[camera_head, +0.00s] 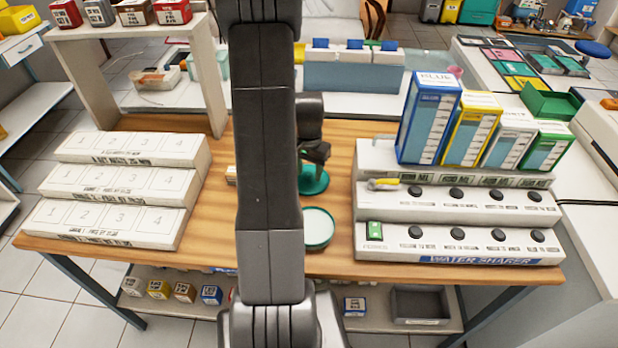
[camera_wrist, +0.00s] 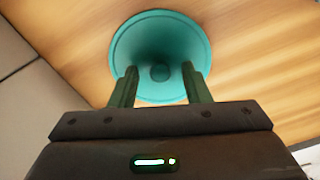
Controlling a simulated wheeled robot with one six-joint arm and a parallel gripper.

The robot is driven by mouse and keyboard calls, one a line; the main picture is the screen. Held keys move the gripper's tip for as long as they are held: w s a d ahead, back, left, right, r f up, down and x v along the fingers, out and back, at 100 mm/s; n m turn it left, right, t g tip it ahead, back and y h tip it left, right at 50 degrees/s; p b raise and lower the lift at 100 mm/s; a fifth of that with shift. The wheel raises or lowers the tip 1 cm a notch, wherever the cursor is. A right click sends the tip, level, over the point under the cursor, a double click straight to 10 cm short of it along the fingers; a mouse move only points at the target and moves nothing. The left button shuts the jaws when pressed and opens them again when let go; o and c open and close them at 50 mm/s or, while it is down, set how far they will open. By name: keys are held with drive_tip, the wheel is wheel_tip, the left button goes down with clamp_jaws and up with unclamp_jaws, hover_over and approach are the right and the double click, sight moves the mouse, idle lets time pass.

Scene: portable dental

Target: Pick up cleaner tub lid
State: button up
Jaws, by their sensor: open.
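The cleaner tub lid (camera_wrist: 160,32) is a round teal disc with a small raised knob in its middle. In the head view the lid (camera_head: 318,187) lies on the wooden table behind a round tub (camera_head: 318,228) with a pale inside and a green rim. My gripper (camera_head: 316,165) is just above the lid, pointing down. In the wrist view my gripper (camera_wrist: 159,72) is open, with one finger on each side of the knob. Contact between the fingers and the knob cannot be told. Part of the lid is hidden by my gripper.
White stepped racks stand on the left (camera_head: 120,195) and right (camera_head: 460,215) of the wooden table (camera_head: 195,240). Tall coloured boxes (camera_head: 428,118) top the right rack. Bare wood surrounds the lid.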

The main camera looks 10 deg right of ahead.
clamp_jaws()
idle(0.4)
